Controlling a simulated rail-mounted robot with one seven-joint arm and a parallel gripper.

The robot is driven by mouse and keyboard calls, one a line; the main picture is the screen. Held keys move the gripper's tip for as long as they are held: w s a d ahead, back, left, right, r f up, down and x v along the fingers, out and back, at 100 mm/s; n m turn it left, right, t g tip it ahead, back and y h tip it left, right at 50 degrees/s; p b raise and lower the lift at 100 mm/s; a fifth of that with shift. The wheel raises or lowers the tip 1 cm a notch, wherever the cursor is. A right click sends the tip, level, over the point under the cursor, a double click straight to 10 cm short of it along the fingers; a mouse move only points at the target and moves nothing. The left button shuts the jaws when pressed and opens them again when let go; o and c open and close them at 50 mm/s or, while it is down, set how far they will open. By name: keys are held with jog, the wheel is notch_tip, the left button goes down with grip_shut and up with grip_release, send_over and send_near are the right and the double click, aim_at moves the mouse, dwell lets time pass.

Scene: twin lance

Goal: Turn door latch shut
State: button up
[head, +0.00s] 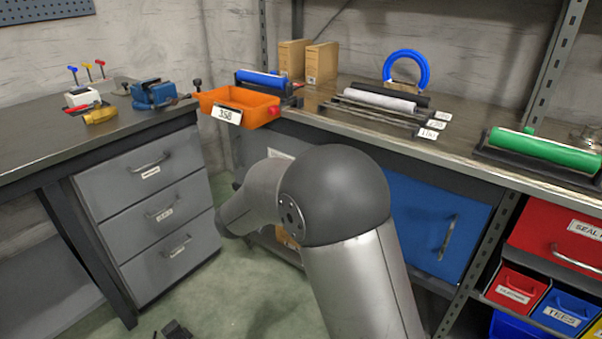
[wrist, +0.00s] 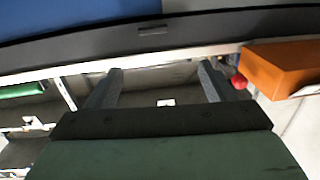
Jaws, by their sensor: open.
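The blue cabinet door (head: 424,226) is under the bench in the head view, with a metal pull handle (head: 447,237) on its right part. Its left part is hidden behind my arm. In the wrist view, which looks upside down, a blue panel (wrist: 60,20) at the top left appears to be this door. A small dark tab (wrist: 152,29) sits on the dark strip beside it; I cannot tell whether it is the latch. My gripper (wrist: 160,70) is open and empty, its fingers pointing toward the bench edge and apart from the tab. It is not clearly visible in the head view.
The bench (head: 350,122) overhangs the door and holds an orange bin (head: 240,104), rollers and a green roller (head: 540,147). The bin (wrist: 282,70) is near my right finger in the wrist view. Grey drawers (head: 160,215) stand left; red drawers (head: 555,232) stand right.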

jog(key=w+d+h+b, duration=0.1)
jog(key=w+d+b, duration=0.2)
jog(key=w+d, duration=0.8)
jog(key=shift+w+f, duration=0.4)
jog(key=shift+w, duration=0.25)
jog(key=shift+m, duration=0.3)
jog(key=c, duration=1)
